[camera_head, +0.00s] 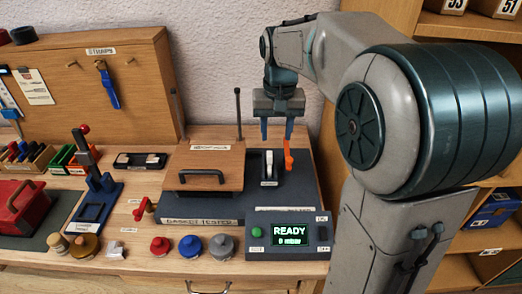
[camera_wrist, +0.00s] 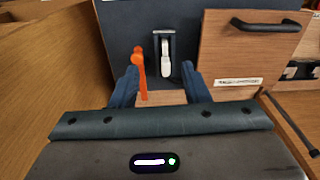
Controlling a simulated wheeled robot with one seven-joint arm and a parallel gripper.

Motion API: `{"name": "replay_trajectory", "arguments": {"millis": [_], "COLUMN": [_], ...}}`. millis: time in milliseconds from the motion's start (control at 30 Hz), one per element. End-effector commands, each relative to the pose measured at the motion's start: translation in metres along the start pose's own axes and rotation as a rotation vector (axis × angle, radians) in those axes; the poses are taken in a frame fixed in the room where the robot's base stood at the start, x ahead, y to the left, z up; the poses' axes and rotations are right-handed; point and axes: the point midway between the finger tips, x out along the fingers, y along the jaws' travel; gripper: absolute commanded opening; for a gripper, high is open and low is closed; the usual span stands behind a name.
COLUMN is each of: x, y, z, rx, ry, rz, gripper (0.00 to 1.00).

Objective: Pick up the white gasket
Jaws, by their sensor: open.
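No piece is clearly recognisable as the white gasket. A small white piece (camera_head: 112,248) lies on the bench front beside a brass-coloured weight, its shape too small to tell. My gripper (camera_head: 277,136) is open and empty, pointing down above the right part of the gasket tester (camera_head: 200,207). An upright white part (camera_head: 269,164) stands in a dark holder just below it; it also shows in the wrist view (camera_wrist: 165,66), between and beyond my fingers (camera_wrist: 160,78). An orange lever (camera_head: 288,157) stands right of this part, close to a finger; it also shows in the wrist view (camera_wrist: 138,68).
A wooden lid with a dark handle (camera_head: 201,178) covers the tester's left side. A dark tray (camera_head: 140,168) with pale pieces lies left of it. Red, blue and grey knobs (camera_head: 190,246) line the front. A green-lit display (camera_head: 289,235) reads READY. Shelves stand at right.

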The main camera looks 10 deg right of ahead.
Motion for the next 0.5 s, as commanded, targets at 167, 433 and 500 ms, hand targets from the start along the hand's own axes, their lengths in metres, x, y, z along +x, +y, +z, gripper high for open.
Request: {"name": "replay_trajectory", "arguments": {"millis": [167, 433, 500], "x": [0.01, 0.024, 0.035], "y": [-0.01, -0.015, -0.014], "z": [-0.046, -0.068, -0.068], "rx": [0.031, 0.048, 0.048], "ry": [-0.046, -0.072, -0.073], "rz": [0.007, 0.012, 0.012], "gripper": [0.42, 0.42, 0.42]}}
